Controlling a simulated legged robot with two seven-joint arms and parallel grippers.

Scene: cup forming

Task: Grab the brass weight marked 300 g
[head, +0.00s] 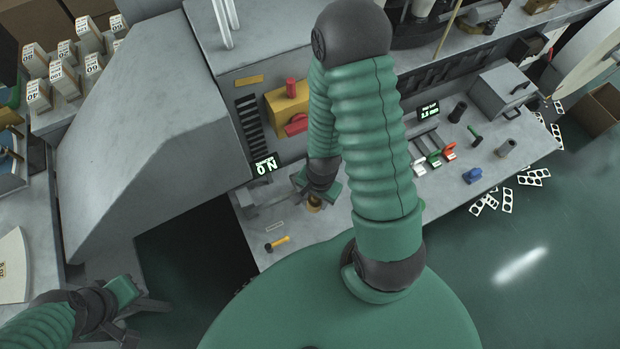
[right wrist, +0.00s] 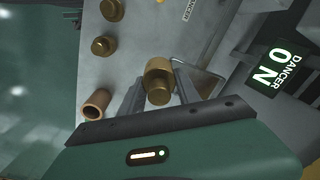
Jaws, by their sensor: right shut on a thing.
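In the right wrist view a brass weight (right wrist: 158,78) with a knob stands between the two fingers of my right gripper (right wrist: 160,92), which is shut on it. No mark can be read on it. In the head view this brass weight (head: 314,203) shows small below my right gripper (head: 316,197), partly hidden by it. Two more brass weights, a middle one (right wrist: 103,47) and a far one (right wrist: 112,10), stand on the grey surface to the left. My left gripper (head: 143,318) is at the lower left of the head view, its fingers apart and empty.
A hollow copper-coloured cylinder (right wrist: 95,104) stands left of my right gripper. A lit sign reading "DANCER ON" (right wrist: 278,68) is to the right. Red, green and white levers (head: 435,157) stand farther right.

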